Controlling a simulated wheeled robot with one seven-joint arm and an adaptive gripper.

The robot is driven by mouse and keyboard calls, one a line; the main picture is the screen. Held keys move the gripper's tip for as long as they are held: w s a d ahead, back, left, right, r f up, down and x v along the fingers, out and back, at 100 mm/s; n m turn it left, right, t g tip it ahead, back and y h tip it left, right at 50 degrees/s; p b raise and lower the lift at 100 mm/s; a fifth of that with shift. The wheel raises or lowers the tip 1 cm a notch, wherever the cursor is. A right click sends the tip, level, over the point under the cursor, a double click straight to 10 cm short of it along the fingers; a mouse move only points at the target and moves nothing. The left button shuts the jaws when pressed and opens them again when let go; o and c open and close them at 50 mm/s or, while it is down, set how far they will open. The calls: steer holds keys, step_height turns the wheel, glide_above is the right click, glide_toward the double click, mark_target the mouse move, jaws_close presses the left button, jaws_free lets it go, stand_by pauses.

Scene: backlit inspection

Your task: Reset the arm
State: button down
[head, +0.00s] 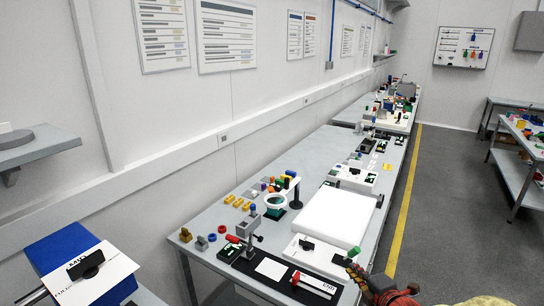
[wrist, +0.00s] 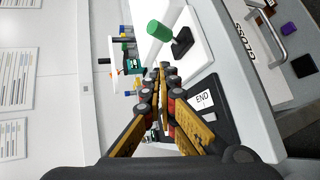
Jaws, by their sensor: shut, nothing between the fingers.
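My gripper (wrist: 163,72) shows in the wrist view with its yellow and dark fingers shut together and nothing between them. In the head view my gripper (head: 357,270) is at the bottom right, by the near right edge of the grey workbench (head: 223,191). A green cylinder (wrist: 159,30) on a dark stand is beyond the fingertips in the wrist view. It also shows in the head view as a small green piece (head: 353,251). Whether the fingers touch anything is hard to tell.
A bright white light panel (head: 327,215) lies on the bench. A blue box (head: 62,248) is at lower left. The floor right of the yellow line (head: 396,210) is clear.

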steer(key=s+d+r+m+g+h, duration=0.2)
steer(key=s+r+m+h, duration=0.25)
steer(key=r+m, duration=0.35)
steer(key=s+a+r+m+g+y, duration=0.1)
steer(key=s+a+m+g, duration=0.2)
steer(key=s, duration=0.9)
steer(key=s+a+r+m+g+y, duration=0.1)
steer(key=s+a+r+m+g, duration=0.1)
steer(key=s+a+m, duration=0.6)
steer(key=s+m, duration=0.2)
steer(key=s, duration=0.3)
steer(key=shift+g, duration=0.4)
